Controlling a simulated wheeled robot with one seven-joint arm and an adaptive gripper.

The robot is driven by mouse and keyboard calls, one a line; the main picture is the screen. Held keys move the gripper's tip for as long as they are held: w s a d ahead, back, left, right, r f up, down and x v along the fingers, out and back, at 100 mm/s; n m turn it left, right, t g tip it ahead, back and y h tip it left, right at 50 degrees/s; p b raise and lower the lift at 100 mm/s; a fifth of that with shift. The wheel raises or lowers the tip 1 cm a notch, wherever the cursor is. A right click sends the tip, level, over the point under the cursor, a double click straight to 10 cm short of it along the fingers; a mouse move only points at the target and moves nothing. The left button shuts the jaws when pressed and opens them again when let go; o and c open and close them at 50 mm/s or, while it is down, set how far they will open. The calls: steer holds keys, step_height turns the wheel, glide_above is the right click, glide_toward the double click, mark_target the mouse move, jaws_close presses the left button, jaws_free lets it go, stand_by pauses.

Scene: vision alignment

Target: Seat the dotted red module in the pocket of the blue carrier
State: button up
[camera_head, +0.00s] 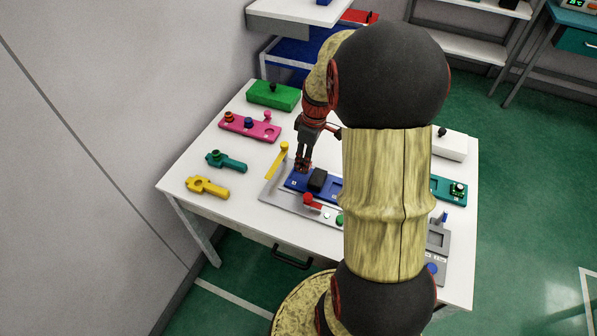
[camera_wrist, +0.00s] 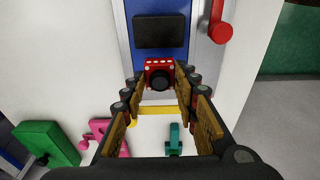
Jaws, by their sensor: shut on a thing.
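The dotted red module (camera_wrist: 159,65), with a row of white dots and a round black knob, sits between the fingertips of my gripper (camera_wrist: 159,82) in the wrist view. My gripper is shut on it and also shows in the head view (camera_head: 302,166), over the left end of the blue carrier (camera_head: 296,182). The carrier shows in the wrist view (camera_wrist: 158,9) too, with a black block (camera_wrist: 160,32) on it just beyond the module. A recess (camera_head: 335,184) shows right of the black block in the head view. Whether the module touches the carrier is hidden by the fingers.
The carrier lies in a grey fixture with a yellow lever (camera_head: 277,162) and a red-knobbed clamp (camera_head: 309,199). Pink (camera_head: 240,126), green (camera_head: 273,95), teal (camera_head: 226,162) and yellow (camera_head: 206,187) parts stand on the table's left. My arm hides much of the right side.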

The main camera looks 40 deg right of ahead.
steer(key=shift+w+a+f+b, duration=0.2)
steer(key=shift+w+f, duration=0.3)
steer(key=shift+f, duration=0.15)
steer(key=shift+w+a+f+b, duration=0.2)
steer(key=shift+w+f, duration=0.25)
steer(key=shift+f, duration=0.15)
steer(key=shift+w+f+b, duration=0.15)
steer(key=shift+f+b, duration=0.3)
steer(key=shift+f, duration=1.15)
steer(key=shift+f, duration=0.1)
steer(key=o, duration=1.2)
steer(key=shift+c, duration=0.2)
